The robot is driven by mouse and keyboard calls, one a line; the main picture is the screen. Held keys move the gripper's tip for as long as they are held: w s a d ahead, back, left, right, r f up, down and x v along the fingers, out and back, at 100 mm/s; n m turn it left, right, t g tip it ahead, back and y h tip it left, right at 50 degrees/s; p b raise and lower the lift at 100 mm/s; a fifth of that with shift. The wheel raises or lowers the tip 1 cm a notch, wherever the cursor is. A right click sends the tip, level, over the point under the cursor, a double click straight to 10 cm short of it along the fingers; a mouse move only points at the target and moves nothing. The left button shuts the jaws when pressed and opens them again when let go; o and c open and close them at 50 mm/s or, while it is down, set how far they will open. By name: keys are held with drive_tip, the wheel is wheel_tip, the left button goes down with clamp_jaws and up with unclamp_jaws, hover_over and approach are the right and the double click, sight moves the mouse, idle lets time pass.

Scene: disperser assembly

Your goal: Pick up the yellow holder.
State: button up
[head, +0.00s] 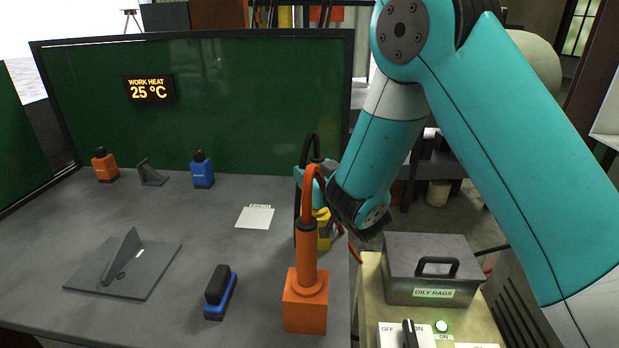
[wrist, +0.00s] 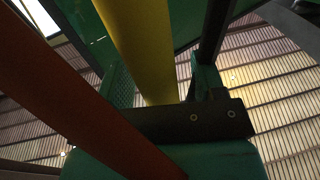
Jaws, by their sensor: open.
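The yellow holder (head: 323,240) stands near the right edge of the grey table in the head view. It is partly hidden behind an orange torch-like tool (head: 306,270) and my arm. In the wrist view a broad yellow piece (wrist: 145,45), seemingly the holder, runs up between the fingers of my gripper (wrist: 155,65). The jaws are open around it, with a visible gap on the right side; contact on the left is unclear. In the head view my gripper is mostly hidden behind the orange tool, at the holder.
The orange tool's curved neck stands close in front of my gripper, and a red-orange bar (wrist: 70,110) crosses the wrist view. A blue holder (head: 202,173), an orange holder (head: 105,168), a lying blue-black block (head: 220,293) and a grey bracket plate (head: 125,270) are farther left.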

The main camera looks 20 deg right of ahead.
drive_tip(key=shift+w+d, duration=0.1)
drive_tip(key=shift+w, duration=0.45)
drive_tip(key=shift+a, duration=0.2)
drive_tip(key=c, duration=1)
drive_tip(key=shift+r, duration=0.1)
